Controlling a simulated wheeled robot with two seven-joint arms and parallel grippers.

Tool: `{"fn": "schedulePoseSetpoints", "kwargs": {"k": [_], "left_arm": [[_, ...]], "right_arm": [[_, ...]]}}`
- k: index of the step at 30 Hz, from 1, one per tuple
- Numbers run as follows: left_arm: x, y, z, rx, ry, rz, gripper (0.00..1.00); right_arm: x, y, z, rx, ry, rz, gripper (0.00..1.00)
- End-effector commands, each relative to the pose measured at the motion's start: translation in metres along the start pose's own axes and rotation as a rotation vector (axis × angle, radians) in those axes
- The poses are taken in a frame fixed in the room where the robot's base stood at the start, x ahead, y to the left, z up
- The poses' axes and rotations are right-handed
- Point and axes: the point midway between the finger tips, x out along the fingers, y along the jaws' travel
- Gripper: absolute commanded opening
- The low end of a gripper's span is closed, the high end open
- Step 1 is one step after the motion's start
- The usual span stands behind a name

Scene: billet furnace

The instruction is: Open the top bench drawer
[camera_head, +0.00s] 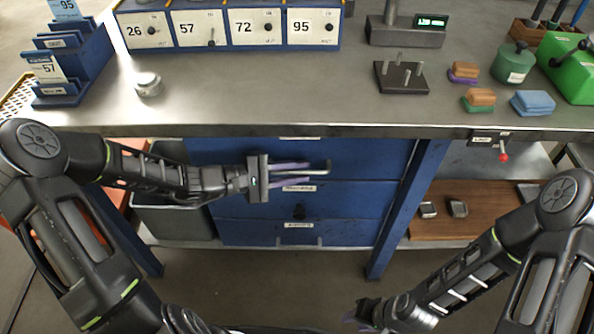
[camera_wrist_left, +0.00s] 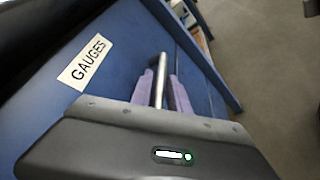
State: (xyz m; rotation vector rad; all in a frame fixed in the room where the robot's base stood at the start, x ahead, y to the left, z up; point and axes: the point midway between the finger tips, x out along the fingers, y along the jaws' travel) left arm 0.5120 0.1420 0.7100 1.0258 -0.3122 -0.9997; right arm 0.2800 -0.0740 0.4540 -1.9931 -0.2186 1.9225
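The blue bench drawers stand under the worktop. The top drawer (camera_head: 370,158) looks flush with the bench front, and its bar handle (camera_head: 322,172) sticks out. My left gripper (camera_head: 300,174) is at this handle, with one purple finger above the bar and one below. The fingers are apart, with a small gap visible around the bar. In the left wrist view the handle bar (camera_wrist_left: 160,75) runs between the fingers (camera_wrist_left: 163,92), beside a GAUGES label (camera_wrist_left: 86,64). My right gripper (camera_head: 355,314) is low in front of the bench, away from the drawers; its finger opening is unclear.
Two more drawers, the middle (camera_head: 350,200) and the bottom (camera_head: 350,232), lie below. A grey bin (camera_head: 175,222) is left of them, and a blue bench leg (camera_head: 408,205) and a wooden board (camera_head: 465,195) are right. The floor in front is clear.

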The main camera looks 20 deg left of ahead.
Motion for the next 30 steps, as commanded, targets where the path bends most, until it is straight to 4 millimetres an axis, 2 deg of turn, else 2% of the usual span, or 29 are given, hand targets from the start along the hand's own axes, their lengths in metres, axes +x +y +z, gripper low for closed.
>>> {"fn": "schedulePoseSetpoints", "kwargs": {"k": [2, 10, 30], "left_arm": [[-0.0002, 0.0001, 0.0001, 0.0, 0.0, 0.0, 0.22], [-0.0003, 0.0, 0.0001, 0.001, 0.0, 0.0, 0.0], [-0.0005, -0.0002, 0.0002, 0.001, 0.0, -0.001, 0.0]], "right_arm": [[-0.0001, 0.0, 0.0, 0.0, 0.0, 0.0, 0.36], [-0.0001, 0.0, 0.0, 0.0, 0.0, 0.0, 0.36], [0.0, 0.0, 0.0, 0.0, 0.0, 0.0, 0.36]]}}
